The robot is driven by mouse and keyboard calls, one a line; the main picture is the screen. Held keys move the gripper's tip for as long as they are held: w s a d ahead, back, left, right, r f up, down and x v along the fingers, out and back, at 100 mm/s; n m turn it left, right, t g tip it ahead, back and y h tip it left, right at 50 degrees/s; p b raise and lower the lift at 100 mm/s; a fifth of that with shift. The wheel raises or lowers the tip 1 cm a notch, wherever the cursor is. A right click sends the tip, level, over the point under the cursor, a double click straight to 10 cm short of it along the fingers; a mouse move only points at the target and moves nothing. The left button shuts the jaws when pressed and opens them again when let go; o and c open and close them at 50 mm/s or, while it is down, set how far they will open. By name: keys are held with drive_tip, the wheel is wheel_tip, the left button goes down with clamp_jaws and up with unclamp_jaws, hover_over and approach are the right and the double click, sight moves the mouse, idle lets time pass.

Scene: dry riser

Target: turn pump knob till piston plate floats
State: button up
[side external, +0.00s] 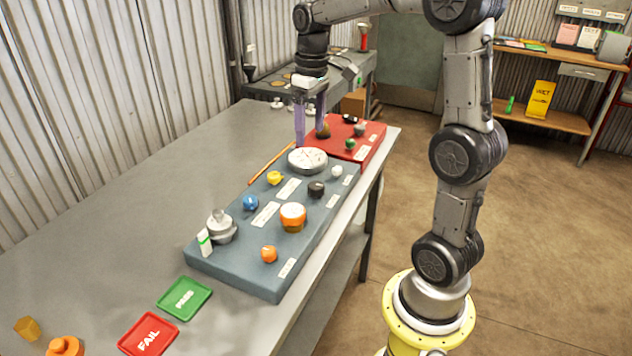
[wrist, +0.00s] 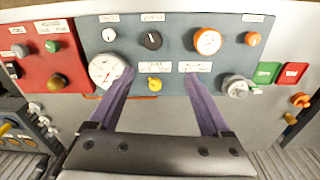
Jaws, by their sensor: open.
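My gripper (side external: 310,138) is open and empty, pointing down, its two purple fingers near the far end of the blue-grey panel (side external: 235,262), by the white dial gauge (side external: 307,160). In the wrist view, the yellow knob (wrist: 155,83) shows between the fingers; I see no contact. The panel also bears a blue knob (side external: 250,203), a black knob (side external: 316,188), a white knob (side external: 337,171), an orange knob (side external: 269,254) and a large orange-and-white dial (side external: 292,216). A silver cylinder-like fitting (side external: 221,232) stands at its near left corner. Labels are too small to read, so the pump knob and piston plate cannot be told.
A red panel (side external: 370,150) with several knobs adjoins the far end. A thin orange rod (side external: 272,162) lies beside the blue-grey panel. Green (side external: 185,297) and red (side external: 148,334) trays lie at the near end. The bench's left side (side external: 130,210) is clear.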

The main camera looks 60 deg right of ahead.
sight(316, 184)
drive_tip(key=shift+m+g, duration=0.3)
drive_tip(key=shift+m, duration=0.1)
drive_tip(key=f, duration=0.5)
drive_tip(key=d+f, duration=0.1)
drive_tip(key=f, duration=0.4)
drive_tip(key=d+f, duration=0.1)
drive_tip(key=f, duration=0.4)
drive_tip(key=shift+s+f, duration=0.25)
drive_tip(key=shift+f, duration=0.1)
clamp_jaws()
